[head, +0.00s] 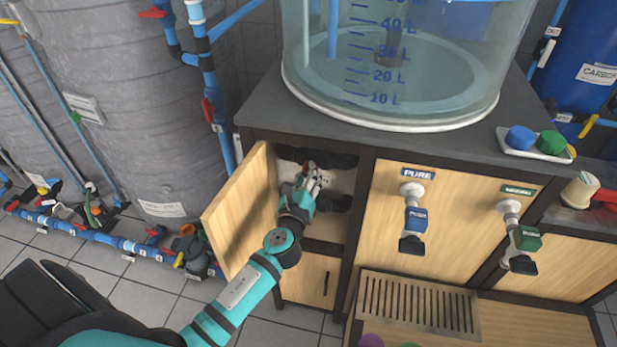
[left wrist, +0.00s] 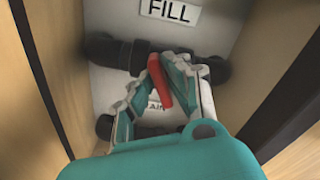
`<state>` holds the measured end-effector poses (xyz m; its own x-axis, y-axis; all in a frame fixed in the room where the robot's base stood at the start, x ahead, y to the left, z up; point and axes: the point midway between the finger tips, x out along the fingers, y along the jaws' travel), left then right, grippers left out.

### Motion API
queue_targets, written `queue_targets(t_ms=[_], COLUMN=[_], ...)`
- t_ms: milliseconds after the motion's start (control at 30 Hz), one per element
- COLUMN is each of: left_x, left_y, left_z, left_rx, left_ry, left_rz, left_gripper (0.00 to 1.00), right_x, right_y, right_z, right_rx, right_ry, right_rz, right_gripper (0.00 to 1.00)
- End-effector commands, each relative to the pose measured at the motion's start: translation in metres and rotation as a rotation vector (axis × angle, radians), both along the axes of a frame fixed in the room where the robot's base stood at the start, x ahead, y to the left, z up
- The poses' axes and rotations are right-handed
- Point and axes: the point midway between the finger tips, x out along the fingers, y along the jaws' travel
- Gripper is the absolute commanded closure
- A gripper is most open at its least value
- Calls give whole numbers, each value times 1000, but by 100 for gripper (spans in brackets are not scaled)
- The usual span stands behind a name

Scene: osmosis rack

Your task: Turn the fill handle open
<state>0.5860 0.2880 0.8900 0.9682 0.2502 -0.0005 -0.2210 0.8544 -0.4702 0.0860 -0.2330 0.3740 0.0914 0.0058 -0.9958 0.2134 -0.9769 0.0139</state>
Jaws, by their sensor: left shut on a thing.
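The fill handle (left wrist: 159,84) is a red lever inside an open cabinet, below a white FILL label (left wrist: 171,11) in the left wrist view. It sits on a dark pipe (left wrist: 120,52) and leans, its lower end tilted to the right. My left gripper (left wrist: 168,80) is inside the cabinet with its fingers on either side of the red handle, shut on it. In the head view my left gripper (head: 313,178) reaches into the cabinet opening, and the handle is mostly hidden by the fingers. My right gripper is not in view.
The cabinet door (head: 240,212) stands open to the left of my arm. A large clear tank (head: 400,60) sits on the dark countertop (head: 270,108).

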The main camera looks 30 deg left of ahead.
Motion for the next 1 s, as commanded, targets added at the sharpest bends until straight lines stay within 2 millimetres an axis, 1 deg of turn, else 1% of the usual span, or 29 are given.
queue_targets(t_ms=[33,500,800,1000], left_x=[0,-1,-1,-1], left_y=[1,3,4,4], left_z=[-1,-2,-3,-4], left_rx=[-45,-478,-747,-891], left_ry=[-14,-127,-197,-234], left_rz=[2,3,2,2], left_gripper=[100,100,100,100], right_x=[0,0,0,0], right_y=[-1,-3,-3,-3], right_z=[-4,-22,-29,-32], right_rx=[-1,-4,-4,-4], right_ry=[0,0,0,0], right_rz=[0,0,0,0], right_gripper=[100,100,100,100])
